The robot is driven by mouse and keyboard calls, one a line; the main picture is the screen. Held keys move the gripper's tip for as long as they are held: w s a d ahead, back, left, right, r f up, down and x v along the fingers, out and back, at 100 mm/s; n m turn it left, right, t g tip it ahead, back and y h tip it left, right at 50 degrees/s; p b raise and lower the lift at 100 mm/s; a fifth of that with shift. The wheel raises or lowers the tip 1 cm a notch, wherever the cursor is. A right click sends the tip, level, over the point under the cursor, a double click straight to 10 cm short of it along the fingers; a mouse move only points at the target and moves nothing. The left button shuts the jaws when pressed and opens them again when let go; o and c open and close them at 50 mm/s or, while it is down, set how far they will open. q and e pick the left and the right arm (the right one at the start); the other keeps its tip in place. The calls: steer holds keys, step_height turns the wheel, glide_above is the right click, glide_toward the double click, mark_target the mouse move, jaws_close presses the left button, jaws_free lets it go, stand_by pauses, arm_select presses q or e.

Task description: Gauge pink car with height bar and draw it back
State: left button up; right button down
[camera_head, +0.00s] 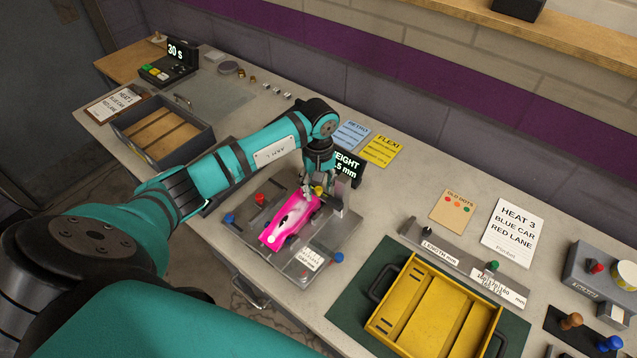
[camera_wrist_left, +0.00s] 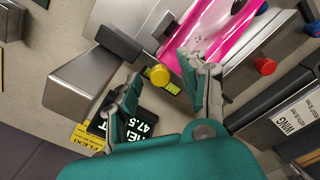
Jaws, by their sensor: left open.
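The pink car (camera_head: 285,226) with a white patch sits on a grey gauge plate (camera_head: 255,233), its upper-right end by the height gauge. The wrist view shows part of its glossy pink body (camera_wrist_left: 215,45). The height bar is a dark bar (camera_wrist_left: 118,42) beside a metal block, with a yellow knob (camera_wrist_left: 158,76) that also shows in the head view (camera_head: 319,190). My left gripper (camera_head: 314,188) is open, and in the wrist view its fingers (camera_wrist_left: 160,78) stand on either side of the yellow knob. Contact cannot be told. My right gripper is not in view.
A height display (camera_head: 346,165) stands behind the gauge; the wrist view shows 47.5 on it. Red and blue knobs (camera_head: 338,258) edge the plate. A yellow tray (camera_head: 435,310) on a green mat and a length gauge (camera_head: 460,258) lie right. A grey tray (camera_head: 165,132) is left.

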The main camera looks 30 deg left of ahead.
mark_target(319, 188)
arm_select(q)
jaws_close()
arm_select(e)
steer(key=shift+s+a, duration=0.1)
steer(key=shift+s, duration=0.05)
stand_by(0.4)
